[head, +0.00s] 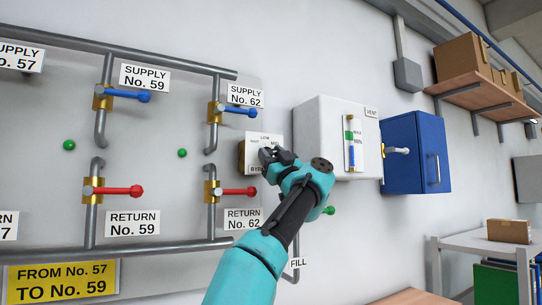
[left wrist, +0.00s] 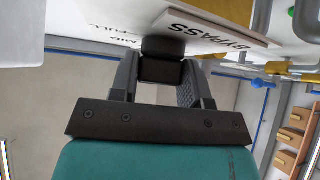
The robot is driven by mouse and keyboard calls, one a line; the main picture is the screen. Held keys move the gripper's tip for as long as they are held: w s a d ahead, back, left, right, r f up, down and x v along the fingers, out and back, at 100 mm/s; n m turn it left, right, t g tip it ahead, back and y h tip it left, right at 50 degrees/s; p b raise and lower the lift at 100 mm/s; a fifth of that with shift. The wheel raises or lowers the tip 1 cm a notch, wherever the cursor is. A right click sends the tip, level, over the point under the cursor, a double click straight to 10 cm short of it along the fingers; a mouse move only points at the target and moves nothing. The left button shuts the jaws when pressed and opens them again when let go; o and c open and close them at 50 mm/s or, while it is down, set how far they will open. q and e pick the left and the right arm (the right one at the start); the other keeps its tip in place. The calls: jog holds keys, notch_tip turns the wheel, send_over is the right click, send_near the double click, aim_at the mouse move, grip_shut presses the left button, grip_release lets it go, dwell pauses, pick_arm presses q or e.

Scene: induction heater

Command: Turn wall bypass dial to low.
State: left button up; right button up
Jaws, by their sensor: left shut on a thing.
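The wall bypass dial's white plate (head: 276,140) is on the wall right of the No. 62 pipe in the head view. "LOW" reads at its top, "MID" at right and part of "BYPASS" at the bottom. My left gripper (head: 268,157) is shut on the dial's knob, which it mostly hides in the head view. In the left wrist view the dark knob (left wrist: 162,62) sits between the two fingers of the gripper (left wrist: 162,75), below the plate (left wrist: 210,35) with "BYPASS" lettering. Which label the knob points to cannot be told. My right gripper is not in view.
A white unit (head: 315,120) with a sight gauge and a blue box (head: 402,155) stand right of the dial. A blue supply valve (head: 240,110) and a red return valve (head: 238,191) are left of it. A green knob (head: 329,210) is just below my wrist.

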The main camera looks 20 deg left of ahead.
pick_arm(q)
jog(key=shift+g, duration=0.3)
jog(key=o, duration=0.9)
jog(key=shift+d+f, duration=0.1)
jog(key=v, duration=1.7)
jog(key=shift+f, duration=0.2)
